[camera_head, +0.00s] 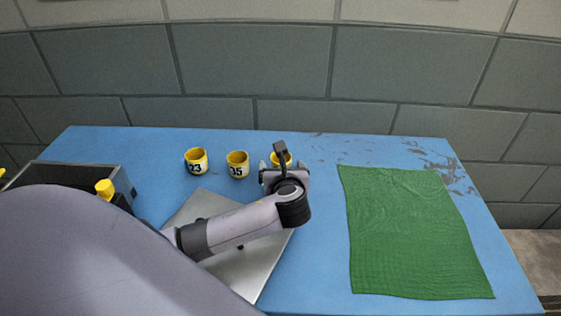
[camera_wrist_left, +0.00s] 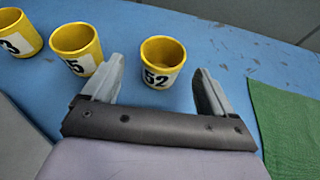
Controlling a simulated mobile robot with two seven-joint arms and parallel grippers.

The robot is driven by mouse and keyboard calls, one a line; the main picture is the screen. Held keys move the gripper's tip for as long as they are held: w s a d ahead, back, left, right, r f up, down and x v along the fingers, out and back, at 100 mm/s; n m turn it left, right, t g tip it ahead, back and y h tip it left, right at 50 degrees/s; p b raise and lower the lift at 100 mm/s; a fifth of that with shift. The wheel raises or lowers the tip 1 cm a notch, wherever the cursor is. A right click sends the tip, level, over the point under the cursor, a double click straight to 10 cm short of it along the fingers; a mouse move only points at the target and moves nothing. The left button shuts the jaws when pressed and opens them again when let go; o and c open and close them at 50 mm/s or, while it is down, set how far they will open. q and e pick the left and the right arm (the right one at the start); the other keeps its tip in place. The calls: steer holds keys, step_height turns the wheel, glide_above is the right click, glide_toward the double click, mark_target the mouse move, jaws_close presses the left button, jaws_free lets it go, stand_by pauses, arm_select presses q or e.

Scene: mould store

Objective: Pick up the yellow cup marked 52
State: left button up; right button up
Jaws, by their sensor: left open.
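The yellow cup marked 52 (camera_wrist_left: 163,56) stands upright on the blue table, its dark number on a white label. In the head view the same cup (camera_head: 282,157) is mostly hidden behind my left gripper (camera_head: 281,168). In the left wrist view my left gripper (camera_wrist_left: 159,74) is open, with one finger to each side of the cup in the picture and gaps showing on both sides. I cannot tell how far the cup reaches between the fingers. My right gripper is not in view.
A yellow cup marked 35 (camera_head: 237,166) and another ending in 3 (camera_head: 196,163) stand to the left. A green cloth (camera_head: 410,230) lies right. A grey plate (camera_head: 203,208) lies under my arm. A dark box (camera_head: 70,172) and a yellow object (camera_head: 104,188) are at left.

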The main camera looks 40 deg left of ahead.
arm_select(q)
steer(key=shift+r+b+x, duration=0.2)
steer(key=shift+b+x, duration=0.1)
steer(key=shift+x, duration=2.95)
steer(key=shift+w, duration=0.15)
steer(key=shift+c, duration=0.4)
steer(key=c, duration=1)
